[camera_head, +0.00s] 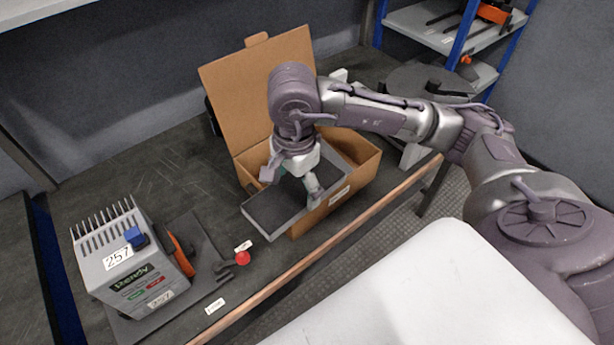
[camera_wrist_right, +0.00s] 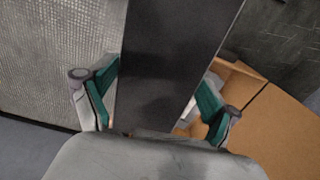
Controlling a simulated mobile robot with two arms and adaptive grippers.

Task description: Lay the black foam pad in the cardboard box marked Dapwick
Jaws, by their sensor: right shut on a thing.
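The black foam pad (camera_head: 274,208) is a flat dark slab with a grey edge. My right gripper (camera_head: 292,184) is shut on it from above. The pad is tilted over the open top of the cardboard box (camera_head: 362,169), and its near left end sticks out past the box wall. In the right wrist view the pad (camera_wrist_right: 176,55) lies between the two teal fingers (camera_wrist_right: 155,95), with the box (camera_wrist_right: 285,128) at lower right. The box lid stands open at the back. A small label on the front wall is too small to read. My left gripper is out of view.
A grey finned device (camera_head: 130,262) marked 257 stands on the dark bench at left, with a red knob (camera_head: 243,258) near it. A shelf rack (camera_head: 462,40) with tools stands at back right. The bench behind the device is clear.

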